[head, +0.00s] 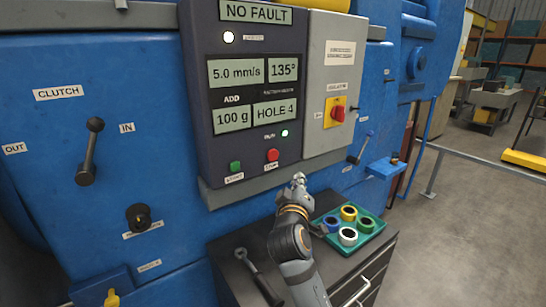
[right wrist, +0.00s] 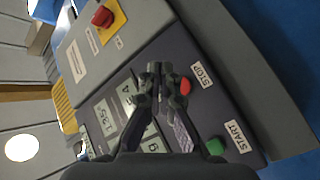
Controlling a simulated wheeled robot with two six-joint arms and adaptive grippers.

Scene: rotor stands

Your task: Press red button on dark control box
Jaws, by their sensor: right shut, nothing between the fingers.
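The dark control box (head: 200,100) hangs on the blue machine, with lit displays reading NO FAULT, 5.0 mm/s, 135°, 100 g and HOLE 4. Its red button (head: 272,155) is at the lower right of the panel, labelled STOP in the right wrist view (right wrist: 185,86). A green button (head: 235,167), labelled START, is to its left. My right gripper (head: 298,178) is shut and empty, below and right of the red button in the head view. In the right wrist view its fingertips (right wrist: 160,69) appear beside the red button; contact cannot be told. My left gripper is out of view.
A grey box with a red rotary switch (head: 338,114) adjoins the control box on the right. Below, a dark cabinet top holds a green tray (head: 372,243) of coloured rings and a wrench-like tool (head: 258,275). A clutch lever (head: 90,150) sticks out at left.

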